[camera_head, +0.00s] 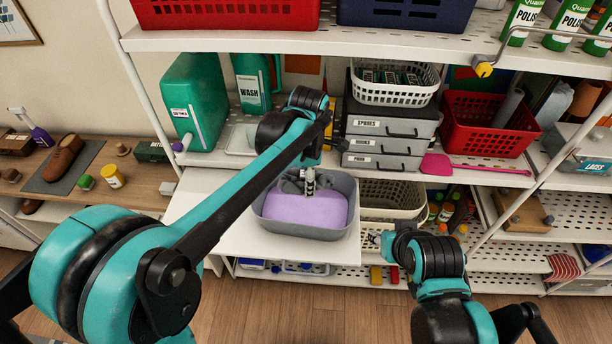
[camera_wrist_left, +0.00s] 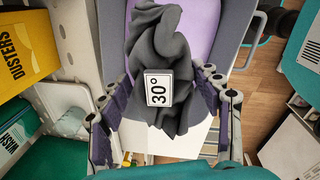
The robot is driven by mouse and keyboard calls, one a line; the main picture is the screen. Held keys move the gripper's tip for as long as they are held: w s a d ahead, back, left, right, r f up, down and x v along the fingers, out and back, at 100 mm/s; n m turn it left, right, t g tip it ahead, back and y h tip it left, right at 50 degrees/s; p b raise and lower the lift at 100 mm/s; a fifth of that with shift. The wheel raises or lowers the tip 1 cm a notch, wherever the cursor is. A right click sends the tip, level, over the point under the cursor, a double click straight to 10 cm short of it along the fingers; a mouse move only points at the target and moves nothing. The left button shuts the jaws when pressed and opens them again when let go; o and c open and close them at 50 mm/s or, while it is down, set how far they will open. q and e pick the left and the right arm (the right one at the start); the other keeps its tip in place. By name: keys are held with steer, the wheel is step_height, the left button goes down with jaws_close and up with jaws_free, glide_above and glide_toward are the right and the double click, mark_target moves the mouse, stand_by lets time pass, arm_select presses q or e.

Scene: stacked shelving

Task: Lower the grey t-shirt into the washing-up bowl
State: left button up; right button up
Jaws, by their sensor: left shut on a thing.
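The grey washing-up bowl (camera_head: 276,222) stands on a white pull-out shelf in the head view, with a smooth lavender filling (camera_head: 305,210) inside. The dark grey t-shirt (camera_head: 291,185) shows at the bowl's back part, mostly behind my left gripper (camera_head: 309,183). In the left wrist view the crumpled t-shirt (camera_wrist_left: 160,45), with a white 30° label, lies between the fingers of my left gripper (camera_wrist_left: 160,88), shut on it. It overlaps the bowl's rim (camera_wrist_left: 238,40) in that picture; whether it touches the filling is unclear. My right gripper (camera_head: 392,243) is low, right of the bowl; its fingers are unclear.
A green softener jug (camera_head: 195,105) and a wash bottle (camera_head: 252,85) stand behind left. Grey drawers (camera_head: 385,145) with a white basket (camera_head: 395,92) stand behind right. A cream basket (camera_head: 390,205) is close to the bowl's right. The white shelf (camera_head: 220,225) is bare left of the bowl.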

arm_select(q)
steer(key=b, duration=0.6)
glide_above(306, 211)
steer(key=shift+s+f, duration=0.15)
steer(key=shift+f, duration=1.95)
steer(key=shift+s+f, duration=0.1)
steer(key=shift+f, duration=2)
steer(key=shift+f+b, duration=1.7)
steer(key=shift+f, duration=0.8)
steer(key=o, duration=1.3)
steer(key=shift+c, duration=0.2)
steer(key=r, duration=0.8)
steer(key=s+r, duration=0.1)
steer(key=r, duration=0.3)
steer(key=shift+s+d, duration=0.1)
